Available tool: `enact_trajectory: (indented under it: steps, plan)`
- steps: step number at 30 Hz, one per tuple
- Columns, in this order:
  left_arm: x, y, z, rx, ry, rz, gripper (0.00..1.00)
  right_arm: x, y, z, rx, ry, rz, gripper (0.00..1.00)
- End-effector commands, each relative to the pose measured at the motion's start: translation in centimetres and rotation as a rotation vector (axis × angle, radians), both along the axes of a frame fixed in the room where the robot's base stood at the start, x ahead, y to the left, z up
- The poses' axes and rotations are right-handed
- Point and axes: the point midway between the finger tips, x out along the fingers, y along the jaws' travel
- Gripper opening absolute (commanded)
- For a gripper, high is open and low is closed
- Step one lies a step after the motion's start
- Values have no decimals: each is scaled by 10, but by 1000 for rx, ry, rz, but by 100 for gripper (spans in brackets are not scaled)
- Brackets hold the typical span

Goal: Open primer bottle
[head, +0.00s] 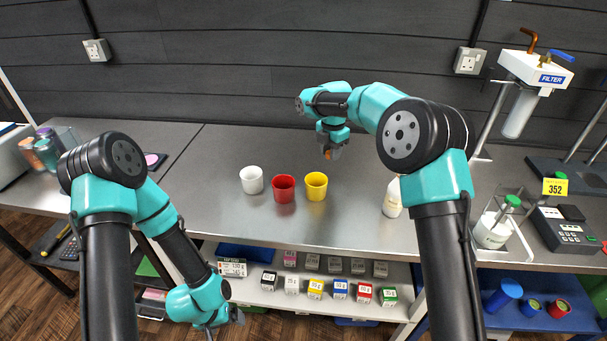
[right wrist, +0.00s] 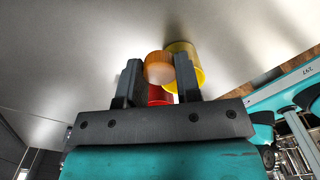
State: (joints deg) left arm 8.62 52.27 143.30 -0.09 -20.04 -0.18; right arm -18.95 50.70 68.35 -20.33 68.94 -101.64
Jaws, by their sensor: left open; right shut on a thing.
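My right gripper (head: 329,153) is above the bench, behind the yellow cup. In the right wrist view its two fingers (right wrist: 158,80) are shut on a round orange cap (right wrist: 158,68). A white bottle (head: 392,199), which looks like the primer bottle, stands upright on the bench at the right of the cups. My right arm partly covers its right side and top, and no cap shows on it. My left gripper (head: 226,322) is open and empty, low in front of the bench.
White (head: 251,180), red (head: 284,189) and yellow (head: 316,186) cups stand in a row mid-bench. At right are a stand with a green-capped bottle (head: 492,232), a keypad device (head: 571,229) and a filter unit (head: 536,70). Small boxes (head: 315,289) line the shelf below. The bench's back is clear.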

Motion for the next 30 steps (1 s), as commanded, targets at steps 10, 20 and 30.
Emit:
enact_trajectory:
  steps: [10,20,30]
  plan:
    - [0,0,0,0,1,-1,89,0,0,-43,-1,3,-1,3]
    - [0,0,0,0,1,-1,89,0,0,-50,0,0,-2,3]
    - [0,0,0,0,1,-1,89,-1,0,-83,-1,4,0,3]
